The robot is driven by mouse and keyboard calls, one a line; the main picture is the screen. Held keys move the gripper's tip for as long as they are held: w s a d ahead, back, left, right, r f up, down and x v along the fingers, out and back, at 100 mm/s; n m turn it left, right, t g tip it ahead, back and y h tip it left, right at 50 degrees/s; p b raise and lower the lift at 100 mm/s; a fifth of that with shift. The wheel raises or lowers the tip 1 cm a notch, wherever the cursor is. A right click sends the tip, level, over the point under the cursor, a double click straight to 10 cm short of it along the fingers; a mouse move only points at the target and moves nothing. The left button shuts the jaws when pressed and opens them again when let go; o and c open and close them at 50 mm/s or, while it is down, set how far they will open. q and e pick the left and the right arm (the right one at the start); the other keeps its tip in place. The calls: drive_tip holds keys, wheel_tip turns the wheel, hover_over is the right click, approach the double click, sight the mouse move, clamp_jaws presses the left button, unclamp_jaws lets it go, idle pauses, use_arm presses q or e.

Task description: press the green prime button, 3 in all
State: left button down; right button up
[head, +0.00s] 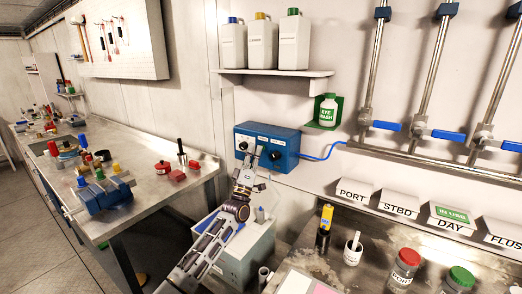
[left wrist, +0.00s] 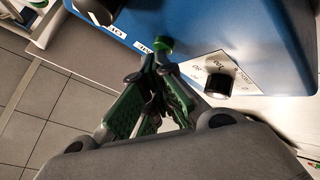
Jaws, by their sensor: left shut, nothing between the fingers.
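The blue control box (head: 283,138) is on the wall above the bench, with white label plates and dark knobs on its face. The green prime button (left wrist: 162,43) shows in the left wrist view on the box face, just beyond my fingertips; in the head view my gripper hides it. My left gripper (head: 254,158) is shut and empty, its tips right in front of the box. It also shows in the left wrist view (left wrist: 158,66). I cannot tell whether the tips touch the button. My right gripper is not in view.
A black knob (left wrist: 218,84) sits close to the right of the fingertips in the left wrist view. A blue hose (head: 325,156) leaves the box to the right. An eye wash bottle (head: 328,110) hangs beside it. A shelf (head: 275,73) with several jugs is above.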

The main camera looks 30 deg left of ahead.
use_arm(q)
drive_tip(key=shift+s, duration=0.1)
idle(0.5)
drive_tip(key=shift+s+p, duration=0.35)
drive_tip(key=shift+s, duration=0.35)
drive_tip(key=shift+s, duration=0.15)
drive_tip(key=s, duration=0.1)
drive_tip(key=s+p, duration=0.1)
drive_tip(key=s, duration=0.1)
drive_tip(key=s+p, duration=0.1)
drive_tip(key=shift+s+a, duration=0.25)
drive_tip(key=shift+s, duration=0.1)
idle(2.2)
